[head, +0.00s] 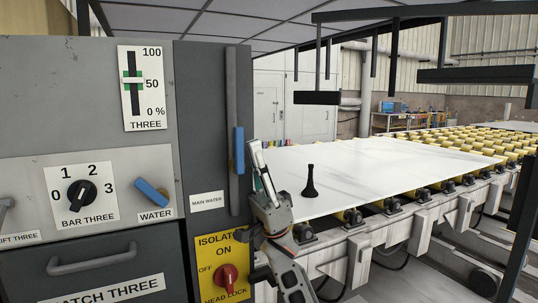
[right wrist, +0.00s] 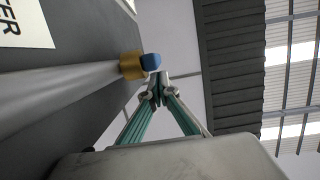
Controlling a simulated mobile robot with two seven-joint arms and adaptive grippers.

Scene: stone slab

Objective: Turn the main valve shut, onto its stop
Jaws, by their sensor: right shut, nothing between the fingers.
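The main valve sits on a vertical grey pipe (head: 232,90) on the right face of the grey cabinet, above the MAIN WATER label (head: 207,201). Its blue lever (head: 239,150) stands upright, along the pipe. In the right wrist view the blue lever (right wrist: 151,62) shows end-on beside the brass valve body (right wrist: 131,66). My right gripper (head: 256,148) is upright just right of the lever, shut and empty. In the right wrist view its closed fingertips (right wrist: 158,88) are close to the lever; I cannot tell whether they touch. My left gripper is not in view.
A yellow isolator plate with a red knob (head: 226,277) is below the valve. A blue WATER handle (head: 151,191) is on the cabinet front. A white slab (head: 380,170) with a black cone-shaped object (head: 310,184) lies on the roller line at right.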

